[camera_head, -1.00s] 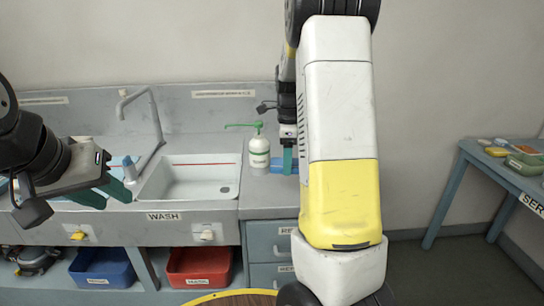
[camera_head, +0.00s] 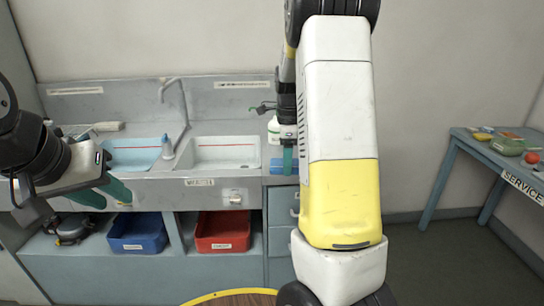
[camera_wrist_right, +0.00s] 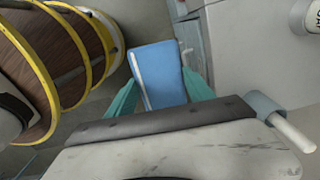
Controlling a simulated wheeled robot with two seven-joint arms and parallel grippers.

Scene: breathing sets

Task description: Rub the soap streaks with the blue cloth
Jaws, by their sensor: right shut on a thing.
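My right gripper (camera_head: 283,165) is shut on the blue cloth (camera_wrist_right: 158,72), which shows between its green fingers in the right wrist view as a folded blue piece with a pale stripe. In the head view the cloth (camera_head: 276,168) shows in part beside the fingers, in front of the counter's right end. My left gripper (camera_head: 103,196) is open and empty in front of the counter's left part.
A white sink basin (camera_head: 225,163) and a blue-lined basin (camera_head: 133,142) are set in the grey counter. A soap bottle (camera_head: 273,132) stands partly behind my right gripper. Blue (camera_head: 137,233) and red (camera_head: 222,232) bins sit below. A service table (camera_head: 462,140) stands at right.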

